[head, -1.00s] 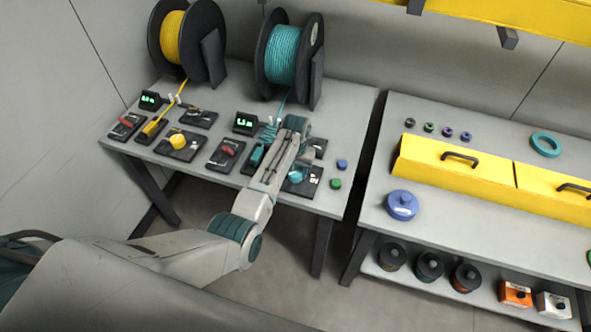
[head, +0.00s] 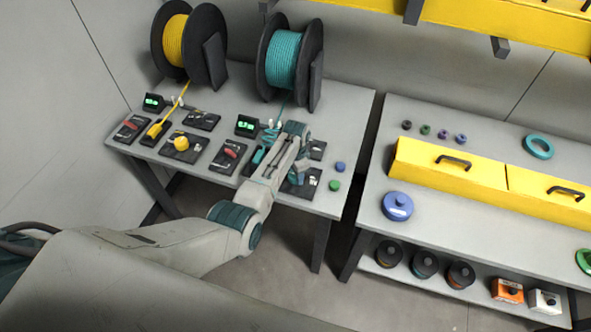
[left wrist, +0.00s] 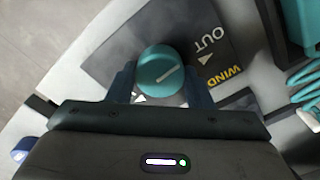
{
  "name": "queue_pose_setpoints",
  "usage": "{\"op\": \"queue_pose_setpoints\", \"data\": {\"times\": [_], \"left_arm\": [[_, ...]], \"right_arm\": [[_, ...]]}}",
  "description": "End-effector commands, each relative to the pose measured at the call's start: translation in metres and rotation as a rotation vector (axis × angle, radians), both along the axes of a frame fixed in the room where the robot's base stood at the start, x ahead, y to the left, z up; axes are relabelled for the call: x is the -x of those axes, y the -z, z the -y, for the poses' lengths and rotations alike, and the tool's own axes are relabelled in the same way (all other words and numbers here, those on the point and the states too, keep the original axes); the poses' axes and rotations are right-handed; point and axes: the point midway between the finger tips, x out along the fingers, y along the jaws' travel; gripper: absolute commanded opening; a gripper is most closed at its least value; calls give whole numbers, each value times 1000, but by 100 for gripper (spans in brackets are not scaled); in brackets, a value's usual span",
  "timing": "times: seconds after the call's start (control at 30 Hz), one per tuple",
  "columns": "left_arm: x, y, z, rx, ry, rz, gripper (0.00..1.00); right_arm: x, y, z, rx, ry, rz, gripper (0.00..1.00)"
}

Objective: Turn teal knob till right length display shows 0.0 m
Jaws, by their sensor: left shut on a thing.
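The teal knob (left wrist: 160,68) sits on a dark plate (left wrist: 105,48) marked OUT and WIND in the left wrist view. A pale line crosses the knob's top. My left gripper (left wrist: 161,88) has a finger on each side of the knob and is shut on it. In the head view, my left gripper (head: 298,177) is over the front right panel and mostly hides the knob. The right length display (head: 246,125) is lit green behind the panels; its digits are too small to read surely. My right gripper is not in view.
A teal spool (head: 287,62) and a yellow spool (head: 183,45) stand at the back. A yellow knob (head: 181,143), a left display (head: 153,102) and red-handled parts share the table. Blue (head: 340,167) and green (head: 335,185) buttons lie right of my gripper.

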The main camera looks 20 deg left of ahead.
Motion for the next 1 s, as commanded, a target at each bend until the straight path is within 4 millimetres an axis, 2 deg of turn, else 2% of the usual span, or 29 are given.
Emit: {"op": "queue_pose_setpoints", "data": {"times": [0.3,1.0], "left_arm": [[-1,-2,0,0,299,1,24],[-1,-1,0,0,964,2,24]], "right_arm": [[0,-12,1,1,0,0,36],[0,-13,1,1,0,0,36]]}}
